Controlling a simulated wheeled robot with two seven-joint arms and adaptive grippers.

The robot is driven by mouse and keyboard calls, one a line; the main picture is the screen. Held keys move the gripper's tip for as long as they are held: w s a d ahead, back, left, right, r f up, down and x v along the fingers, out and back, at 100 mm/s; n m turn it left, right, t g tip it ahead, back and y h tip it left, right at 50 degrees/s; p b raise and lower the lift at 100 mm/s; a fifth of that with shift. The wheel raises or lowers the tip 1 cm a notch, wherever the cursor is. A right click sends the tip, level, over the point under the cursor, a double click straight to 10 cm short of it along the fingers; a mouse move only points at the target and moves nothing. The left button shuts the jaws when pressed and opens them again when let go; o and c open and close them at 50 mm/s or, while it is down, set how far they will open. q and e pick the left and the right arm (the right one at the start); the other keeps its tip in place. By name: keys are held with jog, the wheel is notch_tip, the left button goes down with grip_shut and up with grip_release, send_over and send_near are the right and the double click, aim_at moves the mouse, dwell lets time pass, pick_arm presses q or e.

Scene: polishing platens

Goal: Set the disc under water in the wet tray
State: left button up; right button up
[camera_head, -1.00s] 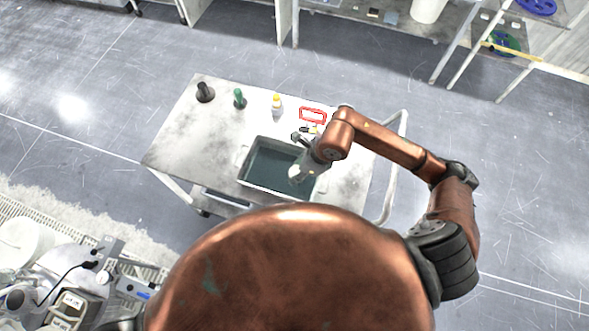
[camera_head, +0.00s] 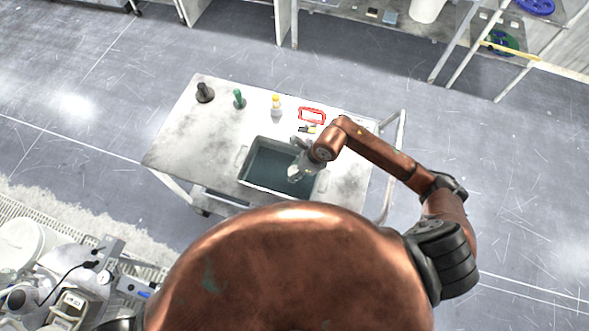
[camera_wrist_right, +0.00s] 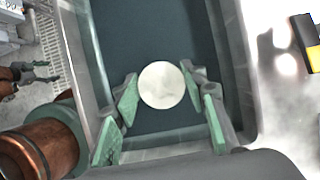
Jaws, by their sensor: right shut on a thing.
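The disc is a pale, round, flat piece (camera_wrist_right: 161,85) in the right wrist view. My right gripper (camera_wrist_right: 160,92) is shut on it, with green-padded fingers on its left and right sides. The wet tray (camera_head: 275,193) is a grey basin with dark water, set in the cart top. My right gripper shows over the tray's right part in the head view (camera_head: 298,168). I cannot tell whether the disc touches the water. A small copper arm with dark fingers, likely my left gripper (camera_wrist_right: 45,72), shows at the left edge of the right wrist view, too small to read.
On the cart top (camera_head: 190,130) stand a black-handled item (camera_head: 204,92), a green item (camera_head: 239,98) and a yellow-capped bottle (camera_head: 276,106). A red frame (camera_head: 312,116) and a small yellow-and-black item (camera_head: 308,129) lie behind the tray.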

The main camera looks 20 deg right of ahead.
jog(key=shift+f+b, duration=0.35)
jog(key=shift+f, duration=0.1)
jog(key=shift+f, duration=0.1)
jog(key=o, duration=1.2)
jog(key=shift+r+p, duration=0.55)
jog(key=shift+r, duration=0.15)
jog(key=v, duration=1.2)
jog(key=shift+d+f+b, duration=0.1)
jog(key=shift+b, duration=0.2)
